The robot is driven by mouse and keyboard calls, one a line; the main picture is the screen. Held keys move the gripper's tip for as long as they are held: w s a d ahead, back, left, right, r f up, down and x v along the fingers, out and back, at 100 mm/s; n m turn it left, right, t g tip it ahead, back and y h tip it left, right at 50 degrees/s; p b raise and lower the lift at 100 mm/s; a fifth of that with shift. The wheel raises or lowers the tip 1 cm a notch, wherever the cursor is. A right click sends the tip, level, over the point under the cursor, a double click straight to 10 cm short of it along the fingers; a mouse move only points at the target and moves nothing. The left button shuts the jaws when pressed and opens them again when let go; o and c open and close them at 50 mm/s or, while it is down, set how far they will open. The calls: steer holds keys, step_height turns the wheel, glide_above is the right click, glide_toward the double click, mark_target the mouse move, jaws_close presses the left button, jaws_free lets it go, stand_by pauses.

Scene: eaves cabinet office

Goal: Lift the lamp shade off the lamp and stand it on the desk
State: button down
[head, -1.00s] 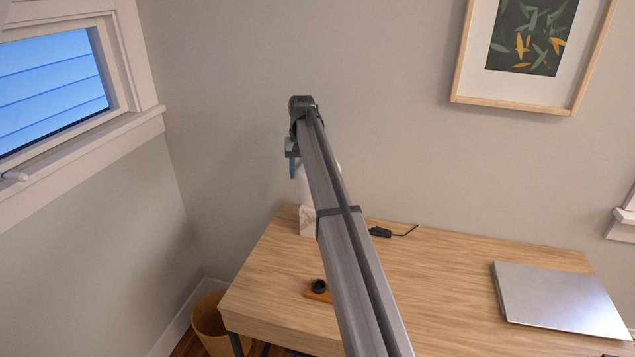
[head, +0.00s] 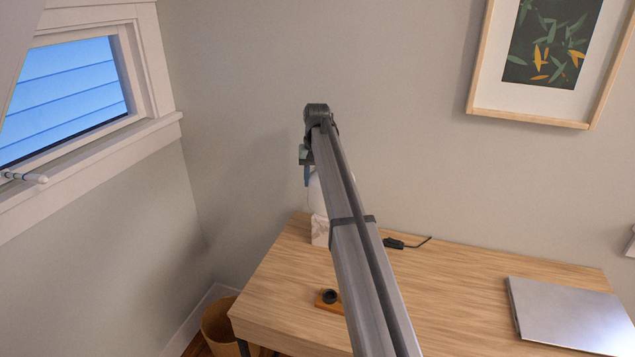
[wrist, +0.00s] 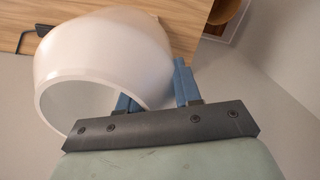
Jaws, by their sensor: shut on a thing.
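The white, round-walled lamp shade (wrist: 112,55) fills the upper left of the wrist view, its open rim facing the camera. My gripper (wrist: 152,84) is shut on the shade's wall near the rim, with one blue finger at the rim's inner side and the other outside. In the head view my gripper (head: 306,174) is mostly hidden behind my arm. A strip of the white shade (head: 316,198) shows beside the arm, just above the pale marble-like lamp base (head: 320,231) on the desk (head: 460,285). I cannot tell whether shade and base touch.
A small wooden block with a black knob (head: 329,299) lies near the desk's front left. A black cord with a switch (head: 405,243) lies behind my arm. A laptop (head: 570,318) is at the right. A bin (head: 219,325) stands left of the desk. The middle desk is clear.

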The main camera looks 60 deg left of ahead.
step_height(320, 180, up, 14)
steer(key=shift+f, duration=0.25)
stand_by(0.6)
steer(key=shift+w, duration=0.1)
